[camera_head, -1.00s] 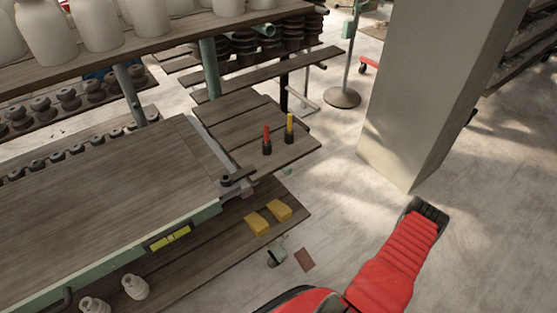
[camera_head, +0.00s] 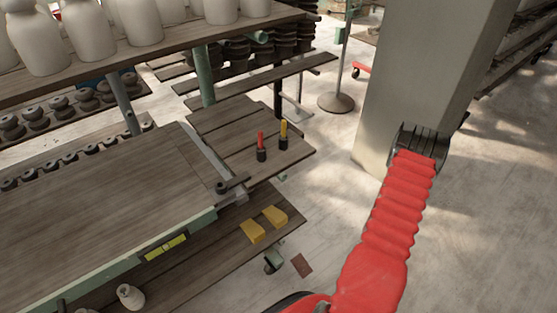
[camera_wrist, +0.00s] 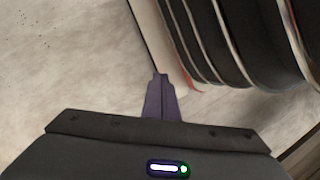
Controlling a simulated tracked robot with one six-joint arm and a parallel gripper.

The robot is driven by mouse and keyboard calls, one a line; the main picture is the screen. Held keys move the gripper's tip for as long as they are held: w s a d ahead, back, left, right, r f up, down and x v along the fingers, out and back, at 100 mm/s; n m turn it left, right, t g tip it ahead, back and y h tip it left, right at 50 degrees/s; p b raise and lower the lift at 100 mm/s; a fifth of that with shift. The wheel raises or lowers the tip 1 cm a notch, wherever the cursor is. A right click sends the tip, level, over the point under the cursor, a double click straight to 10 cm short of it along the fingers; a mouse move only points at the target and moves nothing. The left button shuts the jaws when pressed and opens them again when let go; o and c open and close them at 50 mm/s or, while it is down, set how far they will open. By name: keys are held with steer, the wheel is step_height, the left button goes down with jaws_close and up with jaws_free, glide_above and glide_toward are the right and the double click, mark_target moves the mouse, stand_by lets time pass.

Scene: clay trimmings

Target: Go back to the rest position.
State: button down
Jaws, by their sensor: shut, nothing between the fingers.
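My gripper (camera_wrist: 160,82) shows in the wrist view with its two dark fingers together at the tips and nothing between them. Pale floor lies beyond the fingertips. In the head view my red sleeved arm reaches up on the right side, and its dark end overlaps the lower part of the pale pillar (camera_head: 415,70). The fingers are hidden there. I cannot tell the gap between the arm's end and the pillar.
A workbench (camera_head: 90,215) stands at left, with a red tool (camera_head: 261,140) and a yellow tool (camera_head: 283,133) on boards beside it. Two yellow blocks (camera_head: 252,232) lie on a lower shelf. A round-based stand (camera_head: 336,102) is behind. The floor right of my arm is clear.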

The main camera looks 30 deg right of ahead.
steer(key=w+a+r+h, duration=0.15)
steer(key=w+r, duration=0.35)
steer(key=r, duration=0.5)
steer(key=w+a+r, duration=0.3)
steer(key=w+r, duration=0.1)
steer(key=r, duration=0.7)
steer(key=w+a+r+h, duration=0.1)
steer(key=w+a+r, duration=0.3)
steer(key=r, duration=0.6)
steer(key=a+r+n+t, duration=0.3)
steer(key=a+r+t, duration=0.1)
steer(key=a+r, duration=0.7)
steer(key=w+a+r+n+t, duration=0.1)
steer(key=a+r+n+t, duration=0.2)
steer(key=a+r, duration=0.8)
step_height(320, 180, up, 5)
steer(key=shift+w+a+r+t+h, duration=0.2)
steer(key=shift+t+h, duration=0.15)
steer(key=shift+t, duration=0.45)
steer(key=shift+a+f, duration=0.1)
